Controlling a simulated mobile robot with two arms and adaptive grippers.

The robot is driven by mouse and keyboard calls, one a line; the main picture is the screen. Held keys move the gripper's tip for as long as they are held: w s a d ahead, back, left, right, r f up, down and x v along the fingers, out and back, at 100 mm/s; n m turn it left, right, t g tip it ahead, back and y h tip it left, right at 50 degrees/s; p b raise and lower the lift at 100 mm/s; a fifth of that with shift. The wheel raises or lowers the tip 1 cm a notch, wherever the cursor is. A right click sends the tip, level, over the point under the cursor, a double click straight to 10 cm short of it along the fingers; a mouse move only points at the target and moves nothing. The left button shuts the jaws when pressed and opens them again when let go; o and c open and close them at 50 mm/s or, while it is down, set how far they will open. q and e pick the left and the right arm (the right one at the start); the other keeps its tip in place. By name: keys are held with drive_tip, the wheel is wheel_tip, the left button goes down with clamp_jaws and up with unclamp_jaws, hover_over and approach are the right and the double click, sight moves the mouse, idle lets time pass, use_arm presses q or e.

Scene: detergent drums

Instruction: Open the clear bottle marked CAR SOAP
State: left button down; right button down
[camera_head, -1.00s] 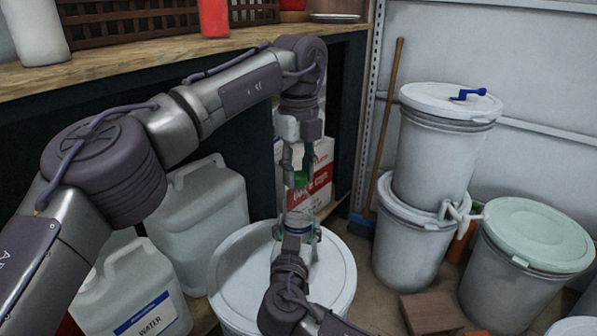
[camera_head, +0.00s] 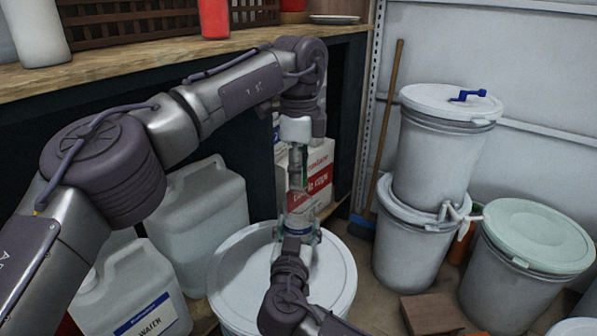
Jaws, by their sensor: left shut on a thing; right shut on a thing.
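The clear bottle (camera_head: 301,222) is upright over the white drum lid at the lower middle, with a blue band low on its side. Its marking is too small to read. My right gripper (camera_head: 298,238) comes from below and is shut around the lower part of the bottle. My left gripper (camera_head: 297,184) points straight down above the bottle and is shut at its top. The green cap is now hidden behind a finger of the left gripper. I cannot tell whether the cap is still seated on the neck.
The white drum lid (camera_head: 237,270) is beneath the bottle. White jugs (camera_head: 205,212) stand to the left. A red and white carton (camera_head: 318,178) is close behind the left gripper. Stacked pails (camera_head: 440,150) and a broom (camera_head: 385,140) are to the right. A shelf (camera_head: 130,70) runs behind.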

use_arm(q)
drive_tip(key=shift+r, duration=0.2)
drive_tip(key=shift+r, duration=0.9)
drive_tip(key=shift+r, duration=2.05)
use_arm(e)
drive_tip(key=shift+c, duration=0.6)
unclamp_jaws()
